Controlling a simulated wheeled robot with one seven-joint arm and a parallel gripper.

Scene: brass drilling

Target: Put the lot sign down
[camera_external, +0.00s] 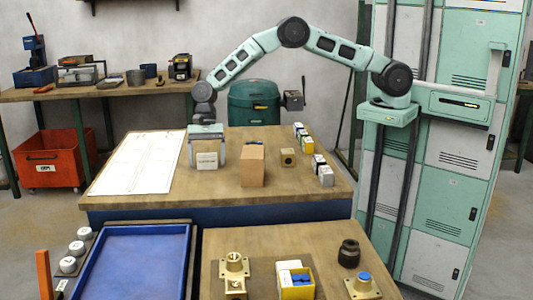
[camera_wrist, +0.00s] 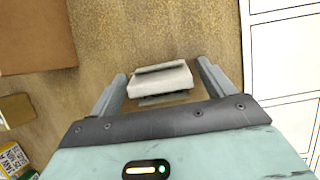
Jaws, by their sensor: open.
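The lot sign (camera_external: 207,160) is a small pale tent-shaped card with a line of dark print too small to read. It stands upright on the wooden table (camera_external: 270,188). My gripper (camera_external: 206,158) is pointing down over it, with one finger on each side. In the wrist view the sign (camera_wrist: 162,78) lies between the two fingertips of my gripper (camera_wrist: 160,82), with a gap on both sides. The jaws are open and I see no contact.
A brown cardboard box (camera_external: 252,166) stands just right of the sign. A brass block (camera_external: 288,157) and several small boxes (camera_external: 325,175) are farther right. A large white printed sheet (camera_external: 137,163) lies to the left. Bare wood shows in front of the sign.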

